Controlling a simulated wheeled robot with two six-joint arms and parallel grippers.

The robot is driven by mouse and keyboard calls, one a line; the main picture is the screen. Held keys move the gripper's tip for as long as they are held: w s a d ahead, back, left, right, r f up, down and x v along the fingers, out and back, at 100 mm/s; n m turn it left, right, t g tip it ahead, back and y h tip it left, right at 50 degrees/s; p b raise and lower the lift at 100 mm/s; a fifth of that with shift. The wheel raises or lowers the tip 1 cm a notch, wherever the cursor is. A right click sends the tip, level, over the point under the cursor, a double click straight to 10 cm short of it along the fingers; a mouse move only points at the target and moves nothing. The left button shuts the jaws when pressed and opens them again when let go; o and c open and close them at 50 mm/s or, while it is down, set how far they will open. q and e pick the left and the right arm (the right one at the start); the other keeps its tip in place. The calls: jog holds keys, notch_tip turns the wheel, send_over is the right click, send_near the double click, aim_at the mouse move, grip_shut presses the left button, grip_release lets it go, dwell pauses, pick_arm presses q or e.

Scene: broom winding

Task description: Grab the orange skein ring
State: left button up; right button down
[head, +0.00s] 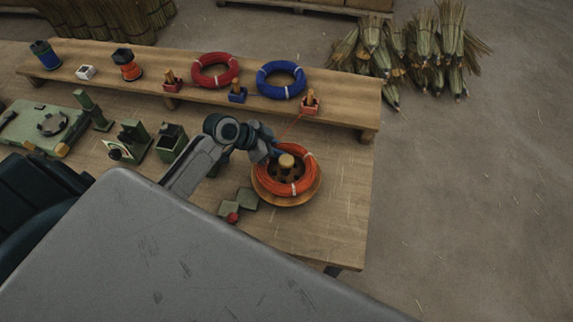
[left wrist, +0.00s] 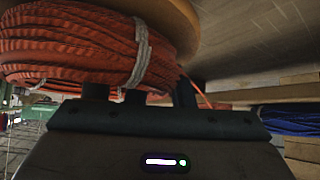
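The orange skein ring (head: 291,170) lies on a round wooden reel (head: 298,199) with a peg in its middle, on the workbench. White ties bind the ring. My left gripper (head: 275,153) is at the ring's upper left edge in the head view. In the left wrist view, the ring (left wrist: 85,42) fills the upper left, close against my left gripper (left wrist: 140,92). The fingers stand apart, and the ring hides part of their tips. I cannot tell whether they touch it. My right gripper is not in view.
A raised shelf (head: 345,91) behind holds a red skein ring (head: 215,70), a blue skein ring (head: 281,80) and spools. Green fixtures (head: 130,140) stand left of my arm. Small green blocks and a red knob (head: 233,217) sit just before the reel. The bench's right side is clear.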

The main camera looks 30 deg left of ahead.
pick_arm(q)
jog(key=shift+f, duration=0.1)
grip_shut()
